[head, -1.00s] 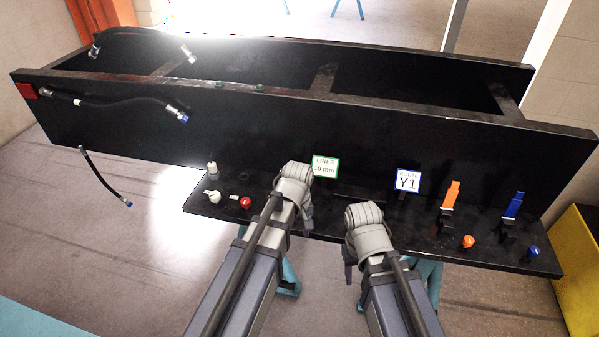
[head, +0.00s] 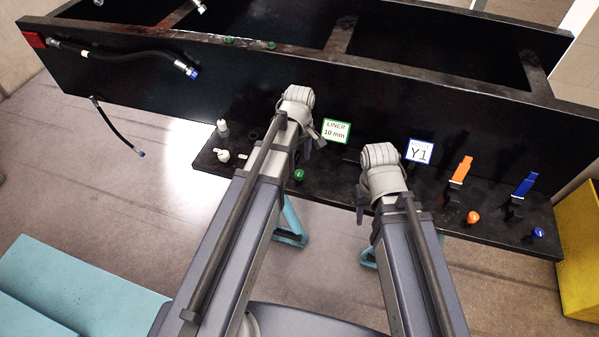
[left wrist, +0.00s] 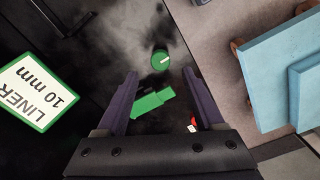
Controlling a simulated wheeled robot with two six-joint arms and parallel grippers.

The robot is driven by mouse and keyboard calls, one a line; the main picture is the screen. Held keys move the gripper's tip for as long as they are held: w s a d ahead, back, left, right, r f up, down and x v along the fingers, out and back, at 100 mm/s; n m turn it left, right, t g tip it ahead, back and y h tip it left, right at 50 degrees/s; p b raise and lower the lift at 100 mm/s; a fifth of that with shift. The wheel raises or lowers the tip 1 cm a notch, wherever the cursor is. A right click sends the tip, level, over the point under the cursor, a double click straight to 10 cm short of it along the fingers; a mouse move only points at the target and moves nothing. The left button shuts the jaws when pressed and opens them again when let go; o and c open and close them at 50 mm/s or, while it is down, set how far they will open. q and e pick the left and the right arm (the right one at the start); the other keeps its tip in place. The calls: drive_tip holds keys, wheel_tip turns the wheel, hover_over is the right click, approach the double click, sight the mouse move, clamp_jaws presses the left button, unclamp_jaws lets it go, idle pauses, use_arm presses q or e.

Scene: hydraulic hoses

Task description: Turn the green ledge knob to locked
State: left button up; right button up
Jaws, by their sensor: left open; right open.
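The green knob (head: 299,175) stands on the black ledge (head: 340,189), just right of my left forearm in the head view. In the left wrist view the green knob (left wrist: 160,61) is round with a white pointer line, just beyond the fingertips. My left gripper (left wrist: 161,74) is open, its fingers apart and not around the knob. In the head view my left gripper (head: 311,142) is partly hidden by its wrist, above the ledge. A green lever (left wrist: 151,102) lies between the fingers' lines in the wrist view. My right gripper (head: 360,205) is open, mostly hidden by its wrist.
A green-framed liner sign (head: 336,131) and a Y1 sign (head: 419,151) stand behind the grippers. Orange (head: 473,217) and blue (head: 538,233) knobs with matching levers are at right.

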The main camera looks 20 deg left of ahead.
sight(299, 172)
use_arm(q)
wheel_tip(299, 172, down, 6)
drive_tip(key=b, duration=0.4)
drive_tip(key=shift+r+b, duration=0.15)
drive_tip(key=shift+b, duration=0.25)
clamp_jaws()
